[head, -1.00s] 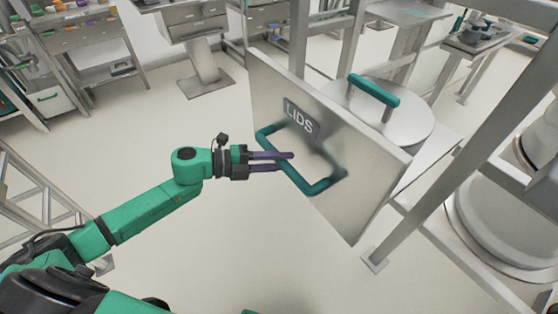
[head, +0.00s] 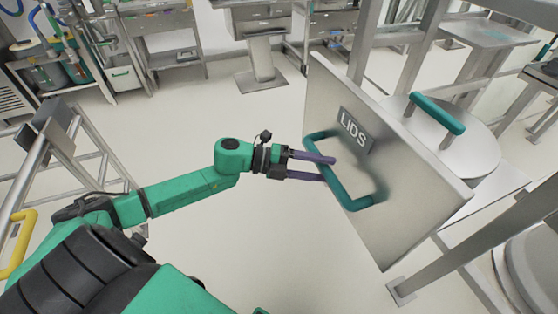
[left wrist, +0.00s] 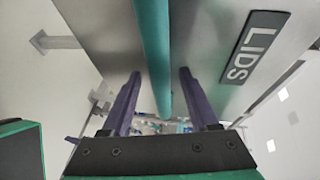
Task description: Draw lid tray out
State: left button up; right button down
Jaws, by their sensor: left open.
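The lid tray has a grey metal front panel (head: 400,190) with a dark LIDS label (head: 354,129) and a teal bar handle (head: 335,178). Behind the panel lies a round metal lid (head: 470,150) with its own teal handle (head: 437,113). My left gripper (head: 326,168) is open at the panel's handle, its purple fingers on either side of the bar. In the left wrist view the teal handle (left wrist: 153,50) runs between the two spread fingers (left wrist: 158,95), with a gap on each side. My right gripper is not in view.
A metal frame post (head: 400,75) stands behind the panel. A step frame with a yellow rail (head: 18,245) is at the left. Benches and a pedestal table (head: 258,60) stand at the back. The floor (head: 200,125) left of the panel is clear.

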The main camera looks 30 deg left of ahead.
pick_arm(q)
jog(key=p+v, duration=0.1)
jog(key=v, duration=1.2)
jog(key=shift+r, duration=0.1)
